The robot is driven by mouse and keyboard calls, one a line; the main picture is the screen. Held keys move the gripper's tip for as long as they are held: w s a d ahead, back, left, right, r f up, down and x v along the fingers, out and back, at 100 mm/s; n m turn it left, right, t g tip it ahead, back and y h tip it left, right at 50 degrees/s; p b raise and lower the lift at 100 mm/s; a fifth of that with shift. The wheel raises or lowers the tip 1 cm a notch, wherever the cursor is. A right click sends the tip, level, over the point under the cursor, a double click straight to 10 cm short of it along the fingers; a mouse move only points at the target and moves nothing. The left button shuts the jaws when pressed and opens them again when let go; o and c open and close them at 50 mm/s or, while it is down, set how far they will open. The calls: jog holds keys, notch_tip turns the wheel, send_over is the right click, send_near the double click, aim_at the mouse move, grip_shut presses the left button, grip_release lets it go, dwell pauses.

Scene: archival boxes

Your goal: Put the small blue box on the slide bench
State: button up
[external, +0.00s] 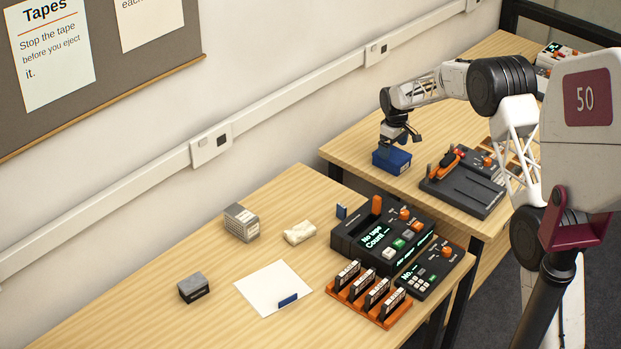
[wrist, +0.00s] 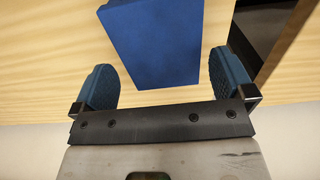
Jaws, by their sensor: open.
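A small blue box (external: 391,161) sits at the left part of the far wooden bench (external: 350,151), which carries a dark machine; this may be the slide bench, but no label shows. My gripper (external: 394,140) is directly above the box, pointing down. In the wrist view the blue box (wrist: 155,40) lies between and ahead of the two blue finger pads, with gaps on both sides. My gripper (wrist: 161,65) is open and holds nothing. The box's underside is hidden.
A dark machine with orange parts (external: 465,183) stands right of the box. The near bench (external: 150,300) carries a tape machine (external: 380,232), an orange rack of tapes (external: 369,294), white paper (external: 270,285) and small grey boxes (external: 241,222). A wall lies behind.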

aim_at(394, 154)
notch_tip(394, 154, up, 7)
jog(key=shift+f, duration=0.2)
dwell(0.9)
jog(key=s+d+r+m, duration=0.2)
jog(key=s+d+r, duration=0.4)
jog(key=s, duration=0.4)
jog(key=s+d+r+m+t, duration=0.1)
jog(key=s+d+r, duration=0.3)
jog(key=s+r, duration=0.6)
jog(key=s+d+r+m, duration=0.2)
jog(key=s+d+r, duration=0.35)
jog(key=s, duration=0.55)
jog(key=s+d+f+m, duration=0.1)
jog(key=s+d, duration=0.1)
jog(key=s, duration=1)
jog(key=s+d+m+t, duration=0.1)
jog(key=s+d, duration=0.1)
jog(key=s, duration=1)
jog(key=s+d+f+m, duration=0.1)
jog(key=s+d+m, duration=0.1)
jog(key=s, duration=0.9)
jog(key=shift+s+d+f+t, duration=0.3)
jog(key=shift+s+d, duration=0.1)
